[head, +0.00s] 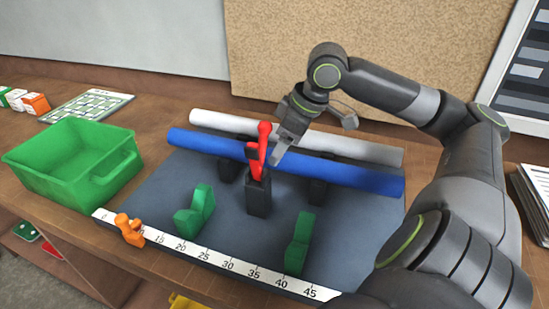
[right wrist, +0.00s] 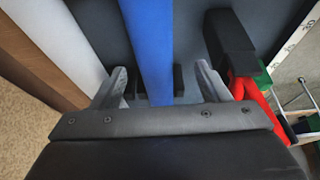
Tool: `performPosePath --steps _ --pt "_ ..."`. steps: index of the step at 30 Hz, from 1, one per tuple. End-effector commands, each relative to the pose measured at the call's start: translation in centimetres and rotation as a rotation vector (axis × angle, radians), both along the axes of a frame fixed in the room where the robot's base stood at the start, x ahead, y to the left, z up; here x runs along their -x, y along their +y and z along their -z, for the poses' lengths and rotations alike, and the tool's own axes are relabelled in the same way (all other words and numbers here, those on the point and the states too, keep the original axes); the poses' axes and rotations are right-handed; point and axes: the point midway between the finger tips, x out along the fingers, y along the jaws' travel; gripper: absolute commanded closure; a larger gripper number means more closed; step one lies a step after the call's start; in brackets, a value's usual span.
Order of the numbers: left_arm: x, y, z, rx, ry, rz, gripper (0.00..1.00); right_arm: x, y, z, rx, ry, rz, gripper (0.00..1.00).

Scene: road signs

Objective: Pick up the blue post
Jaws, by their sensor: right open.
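The blue post (head: 360,178) lies across the grey mat, raised on dark supports, in front of a parallel white post (head: 225,122). My right gripper (head: 313,138) is over the blue post near its middle, pointing down. It is open and empty. In the right wrist view the blue post (right wrist: 150,40) runs between the two spread fingers of the right gripper (right wrist: 160,78), with a gap on either side. The white post (right wrist: 62,35) lies outside the fingers there. My left gripper is not in view.
A red lever (head: 263,140) on a black block (head: 258,196) stands close beside the blue post and my right gripper. Green pieces (head: 195,211) (head: 298,243) and an orange piece (head: 129,230) stand near the ruler (head: 205,256). A green bin (head: 50,178) is at left.

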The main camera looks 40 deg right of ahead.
Motion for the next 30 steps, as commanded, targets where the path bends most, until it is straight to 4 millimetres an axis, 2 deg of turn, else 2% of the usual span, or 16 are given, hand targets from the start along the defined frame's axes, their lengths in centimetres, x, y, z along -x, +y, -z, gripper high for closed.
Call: performPosePath --steps 5,16,27,30 --pt "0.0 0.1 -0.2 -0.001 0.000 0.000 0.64 -0.5 0.1 0.8 -0.005 -0.001 -0.002 0.31" --pt "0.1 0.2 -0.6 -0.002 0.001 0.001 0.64 -2.0 0.3 4.2 -0.003 0.002 -0.002 0.31" --pt "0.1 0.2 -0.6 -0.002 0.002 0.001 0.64 -2.2 0.3 4.7 0.000 0.001 0.000 0.31" --pt "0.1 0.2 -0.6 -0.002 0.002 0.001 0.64 -2.2 0.3 4.7 0.000 0.001 0.000 0.43"
